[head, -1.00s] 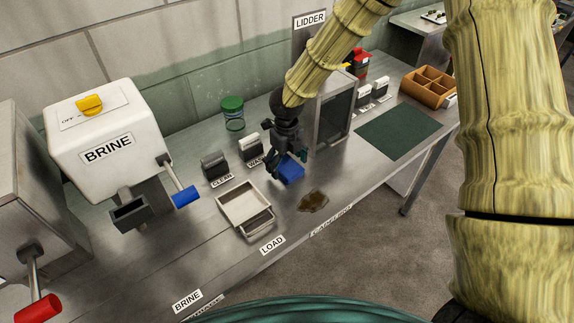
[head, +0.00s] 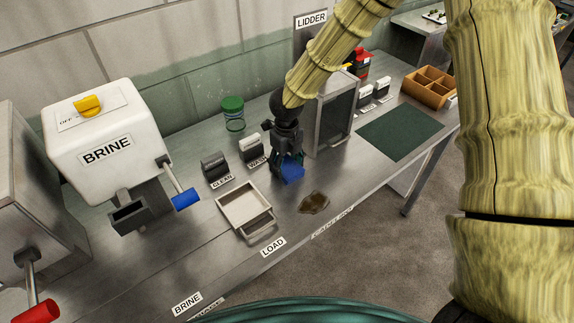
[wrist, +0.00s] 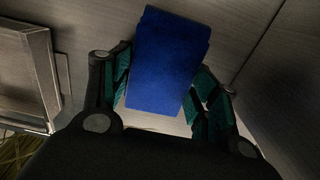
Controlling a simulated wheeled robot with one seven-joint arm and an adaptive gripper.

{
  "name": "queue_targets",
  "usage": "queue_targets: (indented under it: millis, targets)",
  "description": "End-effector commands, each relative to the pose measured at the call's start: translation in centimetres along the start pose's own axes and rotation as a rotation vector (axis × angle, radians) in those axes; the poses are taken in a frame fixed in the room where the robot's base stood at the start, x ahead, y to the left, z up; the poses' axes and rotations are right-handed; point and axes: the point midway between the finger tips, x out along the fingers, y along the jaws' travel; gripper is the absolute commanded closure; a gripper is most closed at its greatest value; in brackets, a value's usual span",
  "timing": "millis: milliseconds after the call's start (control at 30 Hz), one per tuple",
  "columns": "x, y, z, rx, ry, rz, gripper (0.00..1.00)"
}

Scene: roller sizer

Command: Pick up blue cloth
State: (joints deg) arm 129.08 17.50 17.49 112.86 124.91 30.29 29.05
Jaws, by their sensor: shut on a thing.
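The blue cloth (head: 291,173) is a small folded block at the middle of the steel bench, right of the load tray. In the wrist view the cloth (wrist: 168,60) lies between my two finger pads. My gripper (head: 288,168) points down and is shut on the cloth; it also shows in the wrist view (wrist: 162,95). The cloth is at or very near the bench surface; I cannot tell whether it touches it. The gripper's fingers hide part of the cloth in the head view.
The lidder (head: 333,115) stands close on the right. A dark green mat (head: 398,135) lies further right.

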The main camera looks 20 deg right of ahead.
Motion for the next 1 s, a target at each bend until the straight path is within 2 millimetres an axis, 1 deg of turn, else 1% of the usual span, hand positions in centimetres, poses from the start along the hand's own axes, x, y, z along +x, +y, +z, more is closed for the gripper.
queue_targets:
  millis: [167,300,567,800,900,1000]
  targets:
    - [-1.5,-0.1,0.1,0.001,-0.003,0.000,0.62]
    - [-3.1,0.0,0.0,0.000,-0.003,0.001,0.62]
    - [-3.4,2.0,-4.8,-0.003,0.000,0.000,0.62]
    - [-3.9,4.2,-9.9,-0.002,0.000,0.000,0.62]
    - [-4.1,4.9,-11.6,-0.003,0.000,0.000,0.62]
    - [-4.3,5.4,-12.9,-0.002,-0.001,0.000,0.62]
